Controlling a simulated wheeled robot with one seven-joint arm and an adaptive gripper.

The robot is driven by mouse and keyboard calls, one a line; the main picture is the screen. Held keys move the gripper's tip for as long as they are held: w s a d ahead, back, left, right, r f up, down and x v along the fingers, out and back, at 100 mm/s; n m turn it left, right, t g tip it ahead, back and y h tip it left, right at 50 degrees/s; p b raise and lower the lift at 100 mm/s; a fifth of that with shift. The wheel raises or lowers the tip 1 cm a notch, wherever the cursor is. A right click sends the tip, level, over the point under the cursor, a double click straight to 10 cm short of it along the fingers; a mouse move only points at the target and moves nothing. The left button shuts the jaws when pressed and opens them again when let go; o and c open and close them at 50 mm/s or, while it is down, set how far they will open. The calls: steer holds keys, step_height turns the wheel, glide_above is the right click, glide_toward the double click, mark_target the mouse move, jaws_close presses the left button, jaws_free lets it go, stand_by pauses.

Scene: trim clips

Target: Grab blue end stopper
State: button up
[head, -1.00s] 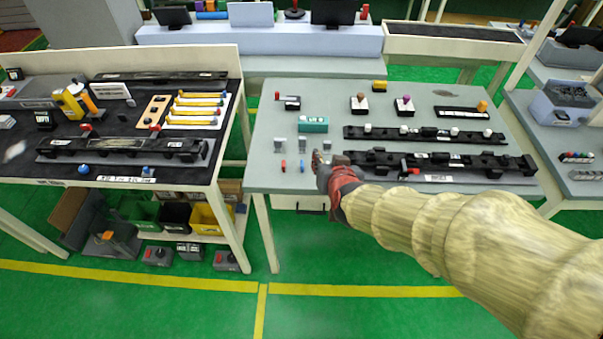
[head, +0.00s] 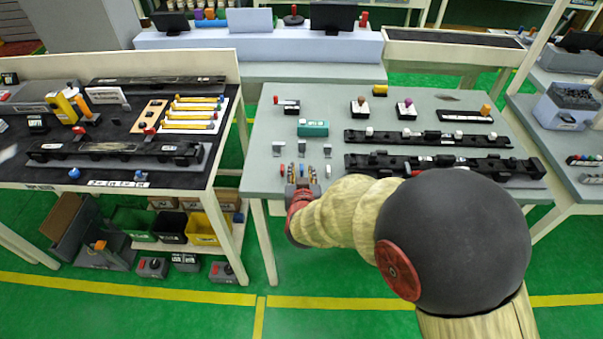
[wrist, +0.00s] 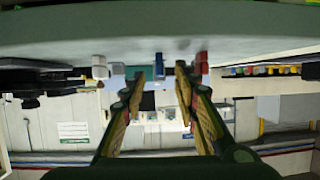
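The blue end stopper (head: 301,170) is a small upright piece near the front edge of the grey table (head: 262,130). My gripper (head: 301,175) is open at that edge, and its two fingers stand on either side of the blue stopper in the head view. In the wrist view the blue stopper (wrist: 159,66) shows in the gap between the open fingertips (wrist: 159,80); I cannot tell whether they touch it. A red stopper (wrist: 202,62) stands just beside the right fingertip. A pale grey piece (wrist: 100,66) stands left of the left fingertip.
Grey clips (head: 302,149) stand just behind the stoppers, with a teal box (head: 313,128) farther back. Long black rails (head: 430,163) lie to the right. A second workbench (head: 100,180) stands on the left, across a gap of green floor.

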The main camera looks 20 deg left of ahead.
steer(key=shift+x, duration=0.85)
steer(key=shift+r, duration=0.1)
steer(key=shift+c, duration=0.6)
jaws_close()
